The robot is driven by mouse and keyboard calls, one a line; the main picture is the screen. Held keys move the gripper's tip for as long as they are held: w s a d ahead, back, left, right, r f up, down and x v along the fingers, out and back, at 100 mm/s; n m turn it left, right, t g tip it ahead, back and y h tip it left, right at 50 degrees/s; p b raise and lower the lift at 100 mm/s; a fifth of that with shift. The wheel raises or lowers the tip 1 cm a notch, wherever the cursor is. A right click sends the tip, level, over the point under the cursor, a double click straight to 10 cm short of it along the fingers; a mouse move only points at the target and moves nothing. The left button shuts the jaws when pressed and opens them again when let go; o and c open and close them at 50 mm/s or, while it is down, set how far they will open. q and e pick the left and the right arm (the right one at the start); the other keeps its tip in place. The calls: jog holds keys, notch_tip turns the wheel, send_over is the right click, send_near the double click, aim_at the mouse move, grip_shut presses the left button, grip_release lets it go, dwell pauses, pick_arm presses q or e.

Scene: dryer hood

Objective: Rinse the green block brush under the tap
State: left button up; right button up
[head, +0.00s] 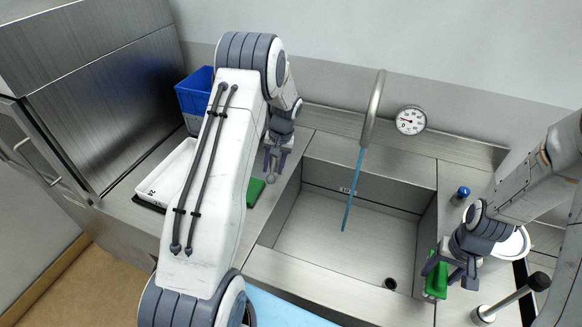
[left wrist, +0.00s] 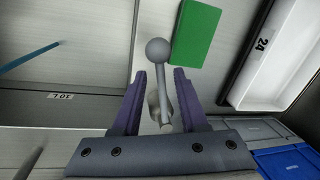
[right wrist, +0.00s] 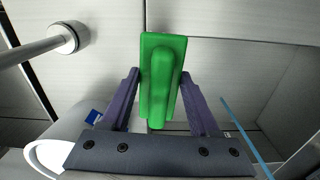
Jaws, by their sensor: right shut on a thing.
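The green block brush (head: 436,281) is in my right gripper (head: 450,268), over the right rim of the sink (head: 330,240). In the right wrist view the brush (right wrist: 160,85) sits between the two fingers (right wrist: 160,90), its raised grip facing the camera. The tap (head: 375,105) has a blue stream of water (head: 353,190) falling into the sink, left of the brush and apart from it. My left gripper (head: 278,160) is open around a ball-ended lever (left wrist: 157,52) left of the tap. The lever stands between the fingers (left wrist: 160,85) with gaps visible.
A flat green piece (head: 255,190) lies on the left counter beside a white tray (head: 170,172). A blue bin (head: 194,92) stands behind. A round gauge (head: 410,120) is right of the tap. A black-knobbed lever (head: 512,298) and a white round container (head: 512,245) are near my right gripper.

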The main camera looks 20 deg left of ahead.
aim_at(434, 282)
jog(key=shift+f, duration=0.1)
pick_arm(q)
jog(key=shift+r+b, duration=0.3)
jog(key=shift+r, duration=0.05)
pick_arm(e)
jog(key=shift+f, duration=0.15)
notch_tip(434, 282, down, 3)
jog(key=b, duration=0.3)
jog(key=shift+f, duration=0.15)
pick_arm(q)
notch_tip(434, 282, up, 11)
jog(key=d, duration=0.2)
jog(key=shift+w, duration=0.35)
jog(key=shift+d, duration=0.2)
pick_arm(e)
jog(key=shift+s+d, duration=0.1)
